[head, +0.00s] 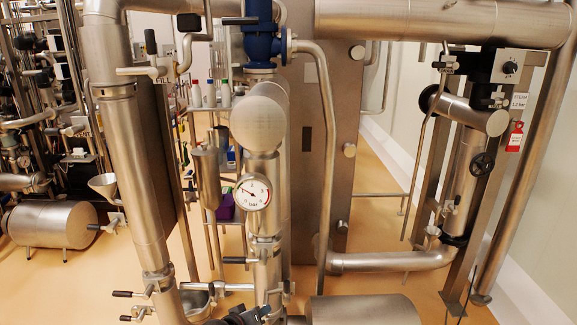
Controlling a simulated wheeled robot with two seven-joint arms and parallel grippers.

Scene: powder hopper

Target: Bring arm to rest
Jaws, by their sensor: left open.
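My left gripper (250,315) shows only in part, as a dark shape at the bottom edge of the head view, left of centre. It is low, in front of the foot of the middle steel pipe (264,240). Its jaws are open and I see nothing held in them. Most of my left arm is outside the picture. My right gripper and right arm are not in view.
A pressure gauge (252,192) and a blue valve (262,45) sit on the middle pipe. A thick pipe (135,170) with lever valves stands to the left. A horizontal steel cylinder (362,311) lies at the bottom. Open floor (375,205) shows behind, right of centre.

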